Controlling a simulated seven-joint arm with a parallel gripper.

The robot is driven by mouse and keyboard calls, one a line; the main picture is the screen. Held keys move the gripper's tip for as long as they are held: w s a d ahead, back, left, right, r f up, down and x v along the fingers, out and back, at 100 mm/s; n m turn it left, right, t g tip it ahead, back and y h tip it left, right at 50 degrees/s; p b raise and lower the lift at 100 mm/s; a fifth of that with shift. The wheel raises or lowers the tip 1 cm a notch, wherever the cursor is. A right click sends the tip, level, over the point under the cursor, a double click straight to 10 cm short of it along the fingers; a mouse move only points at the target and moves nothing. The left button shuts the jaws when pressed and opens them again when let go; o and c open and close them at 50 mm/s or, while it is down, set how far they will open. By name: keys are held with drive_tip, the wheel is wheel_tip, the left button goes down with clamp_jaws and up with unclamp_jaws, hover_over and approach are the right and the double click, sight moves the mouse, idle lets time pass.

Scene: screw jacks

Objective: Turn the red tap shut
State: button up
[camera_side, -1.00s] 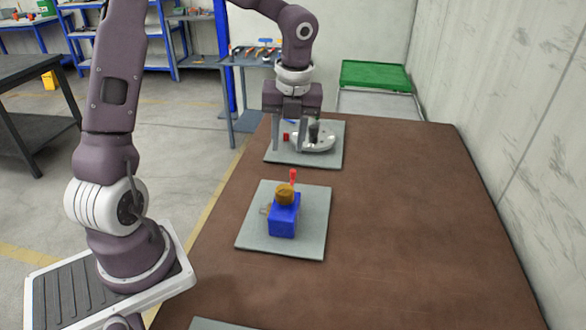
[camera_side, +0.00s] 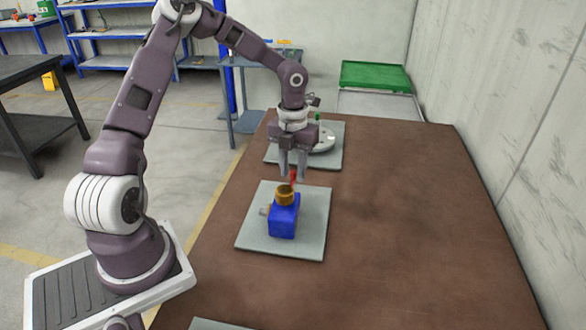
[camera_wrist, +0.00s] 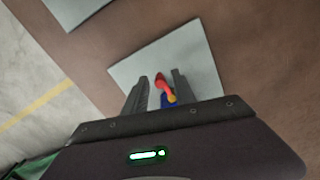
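The red tap handle (camera_side: 293,178) stands up from a blue block (camera_side: 283,218) with a brass-coloured collar (camera_side: 285,194) on top. The block sits on a grey plate (camera_side: 315,240) in the middle of the brown table. My gripper (camera_side: 292,177) points down just above and behind the tap. In the wrist view my gripper (camera_wrist: 161,84) is open. Its two fingers stand apart, with the red handle (camera_wrist: 161,80) showing between them and no visible grip on it. Part of the blue block (camera_wrist: 168,100) is hidden by the gripper body.
Another grey plate (camera_side: 336,157) behind carries a round pale fixture (camera_side: 322,142), partly hidden by my arm. A green-topped stand (camera_side: 375,76) is at the far end. A wall runs along the right. The table's right side is clear.

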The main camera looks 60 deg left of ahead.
clamp_jaws()
drive_tip(key=shift+a+n, duration=0.1)
drive_tip(key=shift+n, duration=0.2)
drive_tip(key=n, duration=0.1)
drive_tip(key=s+n, duration=0.1)
drive_tip(key=shift+a+n, duration=0.3)
drive_tip(key=shift+n, duration=0.1)
drive_tip(key=n, duration=0.1)
drive_tip(key=s+n, duration=0.1)
drive_tip(key=n, duration=0.1)
drive_tip(key=s+n, duration=0.1)
drive_tip(key=n, duration=0.1)
drive_tip(key=shift+a, duration=0.3)
drive_tip(key=n, duration=0.1)
drive_tip(key=s+n, duration=0.1)
drive_tip(key=n, duration=0.1)
drive_tip(key=s+n, duration=0.1)
drive_tip(key=n, duration=0.1)
drive_tip(key=shift+d, duration=0.2)
drive_tip(key=shift+s+d+n, duration=0.25)
drive_tip(key=shift+s+n, duration=0.1)
drive_tip(key=shift+n, duration=0.75)
drive_tip(key=shift+s+d+n, duration=0.2)
drive_tip(key=shift+s+n, duration=0.1)
drive_tip(key=shift+n, duration=0.8)
drive_tip(key=shift+d, duration=0.1)
